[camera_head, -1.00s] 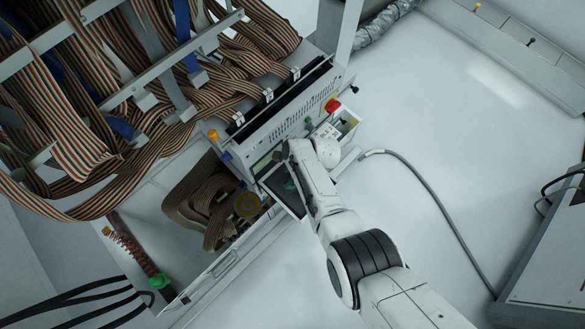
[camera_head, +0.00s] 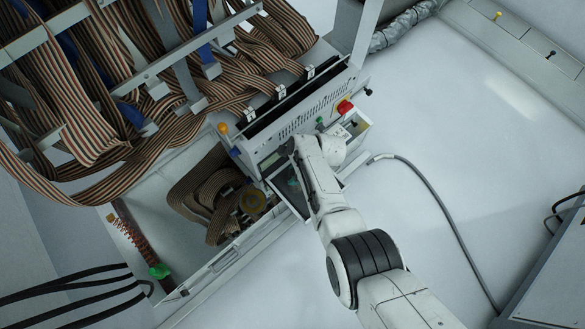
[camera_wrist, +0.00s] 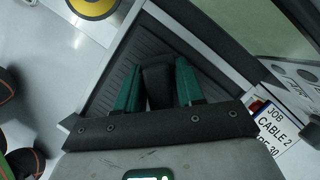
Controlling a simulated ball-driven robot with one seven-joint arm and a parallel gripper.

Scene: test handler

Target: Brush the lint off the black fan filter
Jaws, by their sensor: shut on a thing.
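In the wrist view, my gripper (camera_wrist: 158,85) has two green fingers closed on a black block-like piece (camera_wrist: 157,72), which looks like a brush handle. Its lower end and any bristles are hidden. Behind and below the fingers lies the black fan filter (camera_wrist: 112,78), a dark ridged panel inside a grey frame. I cannot tell whether the held piece touches it. No lint can be made out. In the head view, the dark panel (camera_head: 286,186) shows at the front of the machine, partly covered by my arm.
A white label reading "JOB CABLE 2" (camera_wrist: 280,130) is right of the filter. A red knob (camera_head: 345,107) and a small box (camera_head: 357,124) stand beyond my wrist. Striped ribbon cables (camera_head: 215,190) fill the left. A grey hose (camera_head: 430,190) crosses the open floor at right.

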